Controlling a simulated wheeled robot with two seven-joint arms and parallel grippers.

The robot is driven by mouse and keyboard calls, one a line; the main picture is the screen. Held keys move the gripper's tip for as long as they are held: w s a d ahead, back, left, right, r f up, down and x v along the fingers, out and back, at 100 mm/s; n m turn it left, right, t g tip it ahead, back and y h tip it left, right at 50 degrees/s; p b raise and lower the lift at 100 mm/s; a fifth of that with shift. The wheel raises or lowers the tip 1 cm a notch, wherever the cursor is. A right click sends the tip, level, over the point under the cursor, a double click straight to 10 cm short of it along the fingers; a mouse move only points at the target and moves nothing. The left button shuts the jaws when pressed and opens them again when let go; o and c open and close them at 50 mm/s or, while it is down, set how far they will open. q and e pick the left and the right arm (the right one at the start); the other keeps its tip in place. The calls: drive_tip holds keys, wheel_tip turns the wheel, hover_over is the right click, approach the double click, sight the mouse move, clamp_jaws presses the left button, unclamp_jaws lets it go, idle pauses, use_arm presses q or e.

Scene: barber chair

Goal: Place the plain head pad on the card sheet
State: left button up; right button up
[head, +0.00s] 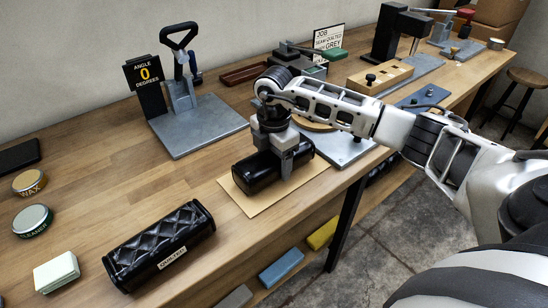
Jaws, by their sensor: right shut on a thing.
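The plain head pad (256,176) is a smooth black padded roll, lying along the tan card sheet (258,205) near the bench's front edge. My right gripper (286,170) comes down from above and is shut on the pad near its right end. The pad appears to rest on the sheet or just above it; I cannot tell whether they touch. The quilted head pad (160,244), black with a diamond pattern and a "QUILTED" label, lies apart at the lower left. My left gripper is not in view.
A metal plate with a black-handled fixture (197,124) and an angle sign (146,86) stands behind. Wax (29,182) and cleaner (33,221) tins and a pale block (56,272) sit at the left. A grey plate (345,148) lies right of the pad. Bench between sign and quilted pad is clear.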

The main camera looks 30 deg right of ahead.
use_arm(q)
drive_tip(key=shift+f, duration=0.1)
use_arm(e)
drive_tip(key=shift+f, duration=0.2)
drive_tip(key=o, duration=0.7)
drive_tip(key=shift+f, duration=0.1)
drive_tip(key=o, duration=0.4)
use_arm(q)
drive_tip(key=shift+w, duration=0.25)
use_arm(e)
drive_tip(key=shift+o, duration=0.2)
drive_tip(key=shift+r, duration=0.65)
wheel_tip(320, 180, up, 10)
drive_tip(key=shift+r+b, duration=0.25)
drive_tip(key=shift+b, duration=0.5)
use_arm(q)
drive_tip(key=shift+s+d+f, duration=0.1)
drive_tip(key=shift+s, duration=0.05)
use_arm(e)
drive_tip(key=shift+r, duration=0.35)
